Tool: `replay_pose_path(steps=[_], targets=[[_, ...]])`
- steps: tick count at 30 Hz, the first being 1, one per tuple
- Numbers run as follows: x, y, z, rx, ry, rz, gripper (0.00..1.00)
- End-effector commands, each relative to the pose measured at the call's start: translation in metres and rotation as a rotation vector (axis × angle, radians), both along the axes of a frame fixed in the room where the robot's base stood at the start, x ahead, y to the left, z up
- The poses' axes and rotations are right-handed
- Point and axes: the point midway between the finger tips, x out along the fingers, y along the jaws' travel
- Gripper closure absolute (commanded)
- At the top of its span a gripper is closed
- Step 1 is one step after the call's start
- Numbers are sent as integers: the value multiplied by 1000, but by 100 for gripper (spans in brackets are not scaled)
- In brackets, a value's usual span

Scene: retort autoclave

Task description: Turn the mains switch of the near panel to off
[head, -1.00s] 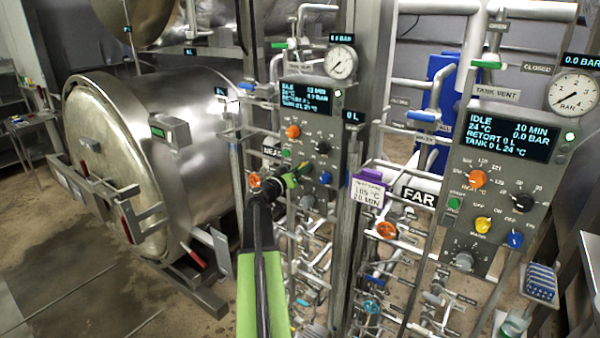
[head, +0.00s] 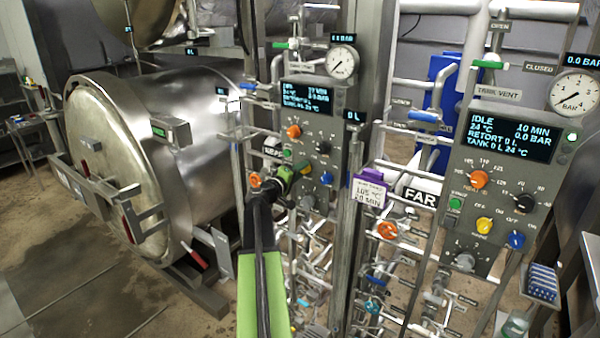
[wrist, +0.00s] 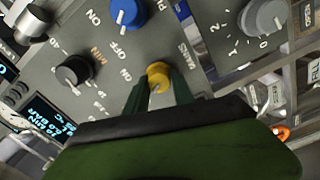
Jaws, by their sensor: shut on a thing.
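The near panel (head: 335,160) stands in the middle of the head view, with a lit display. Its mains switch (wrist: 159,73) is a yellow knob beside the label MAINS in the wrist view. My gripper (wrist: 158,84) is shut on this knob, one finger on each side. A pale mark shows on the knob's lower edge, but I cannot tell which setting it points to. In the head view my gripper (head: 299,169) is at the panel's lower left and mostly hides the knob.
A blue knob (wrist: 127,14) and a black knob (wrist: 74,71) sit close to my fingers. The far panel (head: 490,185) stands to the right, past a post with a purple-topped tag (head: 369,190). A large steel retort (head: 150,150) stands at left. Pipes and valves crowd below.

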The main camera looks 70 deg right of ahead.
Motion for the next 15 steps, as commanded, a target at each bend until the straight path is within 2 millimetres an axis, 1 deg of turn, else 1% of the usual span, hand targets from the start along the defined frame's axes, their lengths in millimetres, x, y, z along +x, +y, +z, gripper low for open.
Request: replay_pose_path(steps=[6, 15], targets=[[0, -1, 1, 14, 65, 2, 100], [0, -2, 1, 19, 86, 1, 100]])
